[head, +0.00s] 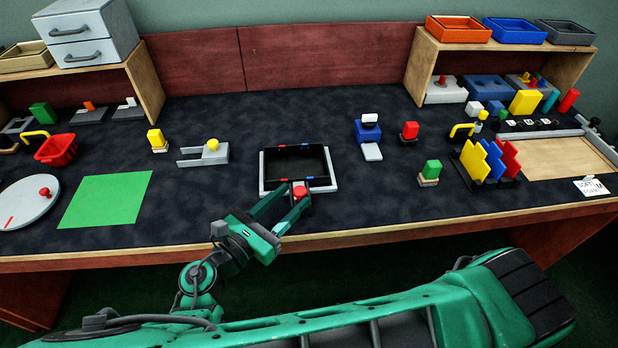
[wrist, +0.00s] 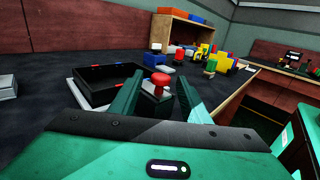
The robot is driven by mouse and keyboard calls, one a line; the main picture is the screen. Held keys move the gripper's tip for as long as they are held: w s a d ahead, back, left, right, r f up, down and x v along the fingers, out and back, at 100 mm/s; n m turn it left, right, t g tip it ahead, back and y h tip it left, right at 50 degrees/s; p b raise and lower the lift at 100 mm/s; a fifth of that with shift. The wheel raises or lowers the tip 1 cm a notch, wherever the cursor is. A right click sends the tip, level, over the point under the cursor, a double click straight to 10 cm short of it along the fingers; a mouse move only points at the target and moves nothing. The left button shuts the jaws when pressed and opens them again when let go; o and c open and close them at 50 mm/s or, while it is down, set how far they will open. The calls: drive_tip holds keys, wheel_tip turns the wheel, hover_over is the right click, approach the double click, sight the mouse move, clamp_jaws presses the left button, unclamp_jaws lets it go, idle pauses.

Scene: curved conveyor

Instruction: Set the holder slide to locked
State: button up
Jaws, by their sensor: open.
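A black tray (head: 290,165) sits in a pale L-shaped holder frame (head: 263,180) at the middle of the table; it also shows left of my gripper in the wrist view (wrist: 98,88). A red knob (head: 299,191) on a small grey block stands at the holder's near side, probably the slide's knob. Any locked or unlocked marking on it is too small to read. My gripper (head: 290,197) is open, its fingers on either side of the red knob. In the wrist view the knob (wrist: 157,79) stands between the fingertips; I cannot tell if they touch it.
A grey piece with a yellow knob (head: 213,144) lies to the left, and a green mat (head: 105,200) farther left. A rack of coloured plates (head: 485,162) is farther right. Dark table is clear between.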

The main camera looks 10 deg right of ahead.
drive_tip(key=x, duration=0.7)
drive_tip(key=shift+w+d, duration=0.2)
drive_tip(key=shift+d, duration=0.15)
